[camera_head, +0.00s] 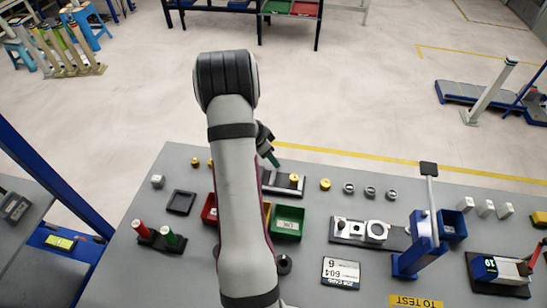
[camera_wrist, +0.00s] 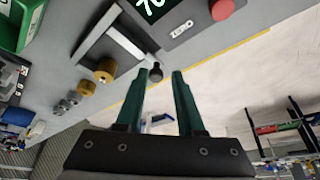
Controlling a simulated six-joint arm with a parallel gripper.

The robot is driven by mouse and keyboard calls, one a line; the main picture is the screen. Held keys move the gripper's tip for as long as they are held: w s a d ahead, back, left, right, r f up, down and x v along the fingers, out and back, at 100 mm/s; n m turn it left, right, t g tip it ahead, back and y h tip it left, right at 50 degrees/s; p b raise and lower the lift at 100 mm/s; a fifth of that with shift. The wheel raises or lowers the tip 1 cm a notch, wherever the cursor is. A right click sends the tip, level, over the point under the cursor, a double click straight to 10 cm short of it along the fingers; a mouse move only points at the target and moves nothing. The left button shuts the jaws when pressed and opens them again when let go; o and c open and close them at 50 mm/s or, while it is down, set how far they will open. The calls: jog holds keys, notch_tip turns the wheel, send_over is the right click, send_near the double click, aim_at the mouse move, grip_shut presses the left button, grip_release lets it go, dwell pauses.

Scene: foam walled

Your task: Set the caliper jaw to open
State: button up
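The gauge that looks like the caliper shows at the top of the wrist view, with a dark body (camera_wrist: 190,22), part of a lit display, a ZERO label and a red button. To its left are pale metal jaw-like parts (camera_wrist: 100,32), with a brass cylinder (camera_wrist: 105,68) close by. A dark round knob (camera_wrist: 155,73) shows between my fingertips in the picture; contact cannot be told. My gripper (camera_wrist: 162,78) is open, its two green fingers apart with nothing seen held. In the head view my gripper (camera_head: 267,152) is over the bench's far edge, and my arm hides much of the caliper area.
Several rings and a brass piece (camera_head: 325,184) stand along the back.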

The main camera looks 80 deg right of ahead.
jog(key=v, duration=1.5)
jog(key=shift+r, duration=0.35)
jog(key=shift+w+a, duration=0.1)
jog(key=shift+w, duration=0.05)
jog(key=w+a+r+n+t, duration=0.1)
jog(key=w+a+n, duration=0.2)
jog(key=a, duration=0.4)
jog(key=w+a+r+n+y, duration=0.1)
jog(key=w+a+r+n, duration=0.2)
jog(key=a, duration=0.4)
jog(key=w+a+n+t, duration=0.1)
jog(key=w+a+n, duration=0.25)
jog(key=a, duration=0.35)
jog(key=s+a+n+y, duration=0.1)
jog(key=a+n, duration=0.3)
jog(key=a, duration=0.4)
jog(key=s+a+n+y, duration=0.1)
jog(key=s+a+n, duration=0.3)
jog(key=a, duration=0.3)
jog(key=s+a+n+y, duration=0.2)
jog(key=s+a+n, duration=0.1)
jog(key=a, duration=0.5)
jog(key=shift+a+n+t, duration=0.3)
jog(key=shift+n+t, duration=0.1)
jog(key=shift+n, duration=0.05)
